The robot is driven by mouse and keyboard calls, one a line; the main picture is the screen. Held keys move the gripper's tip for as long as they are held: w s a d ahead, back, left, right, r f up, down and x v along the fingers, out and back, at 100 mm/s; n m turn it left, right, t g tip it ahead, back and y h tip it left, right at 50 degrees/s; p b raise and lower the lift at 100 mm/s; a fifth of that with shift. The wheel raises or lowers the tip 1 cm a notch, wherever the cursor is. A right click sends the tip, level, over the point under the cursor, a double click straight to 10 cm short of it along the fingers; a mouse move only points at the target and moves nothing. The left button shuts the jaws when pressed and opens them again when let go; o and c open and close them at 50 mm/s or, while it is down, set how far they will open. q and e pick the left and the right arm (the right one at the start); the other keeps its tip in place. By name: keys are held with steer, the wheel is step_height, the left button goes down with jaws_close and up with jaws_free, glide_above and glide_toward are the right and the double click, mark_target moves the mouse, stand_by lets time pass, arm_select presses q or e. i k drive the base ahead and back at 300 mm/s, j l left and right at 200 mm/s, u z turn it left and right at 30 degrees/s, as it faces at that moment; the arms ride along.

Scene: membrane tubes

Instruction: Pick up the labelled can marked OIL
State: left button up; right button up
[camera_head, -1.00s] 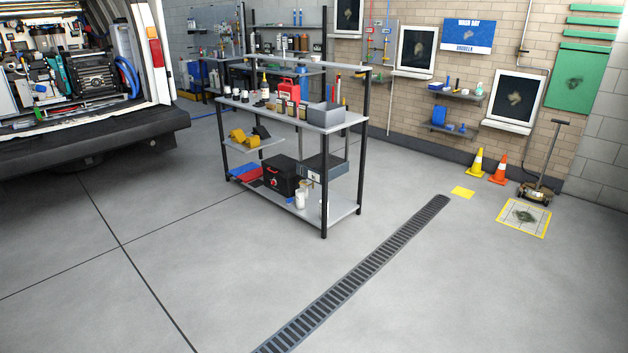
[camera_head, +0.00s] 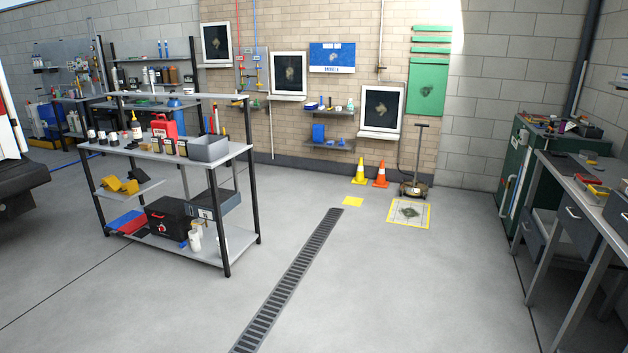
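A metal shelf cart (camera_head: 190,155) stands on the left side of the head view. On its top shelf is a row of small dark cans with pale labels (camera_head: 169,146), too small for me to read any marking. I cannot tell which can is marked OIL. Neither of my grippers is in view.
A grey bin (camera_head: 208,148) sits on the cart's top shelf. A floor drain (camera_head: 290,280) runs to the cart's right. Cones (camera_head: 381,174) and a wheeled tool (camera_head: 415,165) stand by the brick wall. A workbench (camera_head: 580,190) is at right. The middle floor is clear.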

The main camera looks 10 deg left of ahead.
mark_target(194, 238)
steer(key=i+j, duration=0.15)
steer(key=j, duration=0.55)
steer(key=i+j+z, duration=0.1)
steer(key=j, duration=0.65)
steer(key=i+j, duration=0.2)
steer(key=j, duration=0.5)
steer(key=i+j, duration=0.1)
steer(key=j, duration=0.65)
steer(key=i+j+z, duration=0.1)
steer(key=j, duration=0.6)
steer(key=i+j, duration=0.15)
steer(key=j, duration=0.6)
steer(key=i+j+z, duration=0.1)
steer(key=j, duration=0.65)
